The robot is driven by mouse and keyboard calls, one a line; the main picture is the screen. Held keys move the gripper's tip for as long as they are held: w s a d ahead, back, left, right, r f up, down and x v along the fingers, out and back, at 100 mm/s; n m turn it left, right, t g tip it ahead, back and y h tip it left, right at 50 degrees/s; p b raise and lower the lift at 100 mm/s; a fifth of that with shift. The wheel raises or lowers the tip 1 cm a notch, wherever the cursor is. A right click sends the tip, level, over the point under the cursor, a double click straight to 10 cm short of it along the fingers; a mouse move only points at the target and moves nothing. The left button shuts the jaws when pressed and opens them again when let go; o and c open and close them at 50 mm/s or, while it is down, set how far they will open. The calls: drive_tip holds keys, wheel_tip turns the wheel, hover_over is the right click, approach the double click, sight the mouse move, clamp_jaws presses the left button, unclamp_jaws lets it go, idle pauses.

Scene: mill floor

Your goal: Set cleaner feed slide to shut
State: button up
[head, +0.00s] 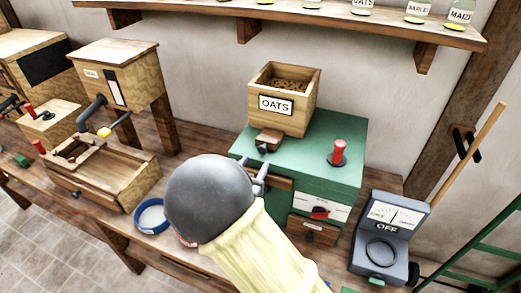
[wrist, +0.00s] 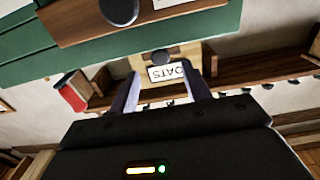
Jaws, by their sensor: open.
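The cleaner is a green cabinet (head: 345,135) with a wooden hopper (head: 300,108) labelled OATS on top. The feed slide (head: 268,139), a small wooden block with a dark knob, sticks out at the foot of the hopper's front. In the wrist view, which is upside down, the slide's knob (wrist: 160,57) shows by the OATS label (wrist: 172,73). My gripper (head: 261,176) is in front of the cabinet, a little below the slide and apart from it. In the wrist view its fingers (wrist: 170,82) are spread with nothing between them. My arm hides part of the cabinet front.
A red handle (head: 338,152) stands on the cabinet top, right of the hopper. A red pointer (head: 320,212) and a small drawer (head: 313,231) are on its front. A blue-rimmed bowl (head: 152,217) and wooden trough (head: 112,177) are left.

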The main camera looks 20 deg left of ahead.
sight(262, 151)
drive_tip(key=w, duration=0.2)
drive_tip(key=w+p, duration=0.1)
drive_tip(key=w, duration=0.2)
drive_tip(key=shift+w+d, duration=0.25)
drive_tip(key=shift+w, duration=0.15)
